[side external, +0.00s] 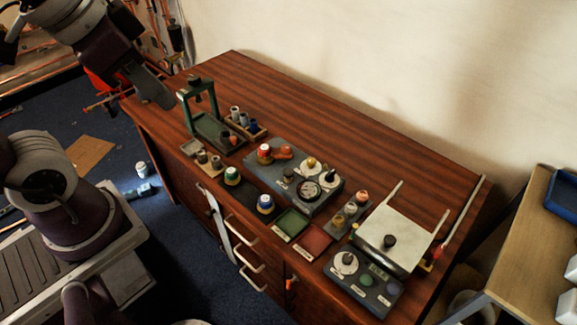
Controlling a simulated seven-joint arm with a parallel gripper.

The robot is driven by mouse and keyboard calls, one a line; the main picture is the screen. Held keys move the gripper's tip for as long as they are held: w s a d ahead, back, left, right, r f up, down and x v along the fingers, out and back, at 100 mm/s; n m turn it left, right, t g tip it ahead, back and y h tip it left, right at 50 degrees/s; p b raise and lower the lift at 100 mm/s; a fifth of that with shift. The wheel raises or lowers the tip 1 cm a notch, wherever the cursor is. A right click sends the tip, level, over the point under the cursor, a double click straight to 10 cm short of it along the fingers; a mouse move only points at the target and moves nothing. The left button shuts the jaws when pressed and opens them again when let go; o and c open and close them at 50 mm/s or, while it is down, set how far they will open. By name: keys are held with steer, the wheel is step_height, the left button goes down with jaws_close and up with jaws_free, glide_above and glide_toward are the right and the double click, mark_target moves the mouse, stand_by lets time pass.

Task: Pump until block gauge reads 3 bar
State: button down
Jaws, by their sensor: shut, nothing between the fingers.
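A grey-blue block (269,174) sits mid-bench with knobs, an orange-red fitting (282,153) and round dials on top. One white-faced dial (308,190) is on its front part, and a dark dial (328,179) is near its right end. The dials are too small to read, and I cannot tell which one is the block gauge. I cannot make out for certain which part is the pump. My gripper (166,103) is at upper left, above the bench's left end near the green frame, well away from the block. It is shut and empty.
A green upright frame (184,112) stands on the bench's left part, close to my gripper. Capped bottles (232,176), small trays (291,222) and a white-lidded box (410,225) with a dial panel (340,279) line the front. The back of the wooden bench (320,125) is clear.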

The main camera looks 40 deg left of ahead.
steer(key=w+m+g, duration=0.1)
steer(key=w+m, duration=0.3)
steer(key=w, duration=0.5)
steer(key=m+g, duration=0.4)
steer(key=m, duration=0.8)
glide_above(289, 171)
step_height(289, 171, down, 22)
step_height(289, 171, down, 14)
steer(key=shift+r, duration=0.1)
